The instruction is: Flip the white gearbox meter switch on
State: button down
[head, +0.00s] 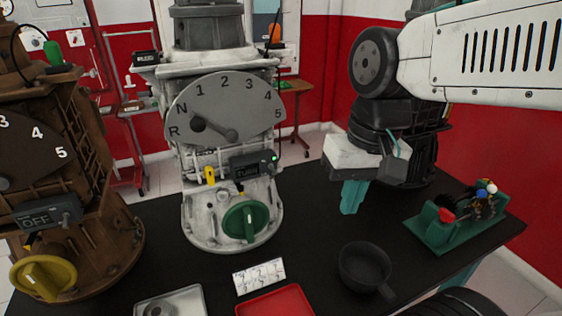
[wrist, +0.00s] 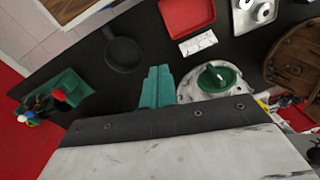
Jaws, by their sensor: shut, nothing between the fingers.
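The white gearbox (head: 192,205) stands upright at the middle of the table, with a grey dial marked R, N and 1 to 5. Its meter box (head: 250,166) is a small dark unit below the dial, with a small green spot at its right end. I cannot read its display or tell the switch position. A green knob (head: 243,221) sits lower on the gearbox and shows in the wrist view (wrist: 217,77). My gripper (head: 351,198) has teal fingers, shut and empty, pointing down right of the white gearbox and apart from it. In the wrist view the fingers (wrist: 156,87) show beside the gearbox base.
A brown gearbox (head: 95,250) with an OFF display (head: 52,213) stands left. A dark pan (head: 364,268), red tray (head: 275,303), white card (head: 259,277) and metal tray (head: 185,298) lie in front. A green rack (head: 440,236) stands right.

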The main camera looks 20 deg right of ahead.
jog(key=w+d+m+g+y, duration=0.1)
jog(key=w+m+y, duration=0.2)
jog(key=w+m, duration=0.55)
jog(key=m+y, duration=0.4)
jog(key=m, duration=0.3)
send_near(273, 170)
jog(key=d+f, duration=0.3)
jog(key=d, duration=0.2)
jog(key=a+f, duration=0.4)
jog(key=a, duration=0.4)
jog(key=shift+s+a+f, duration=0.2)
jog(key=shift+s+f, duration=0.05)
jog(key=shift+f, duration=0.15)
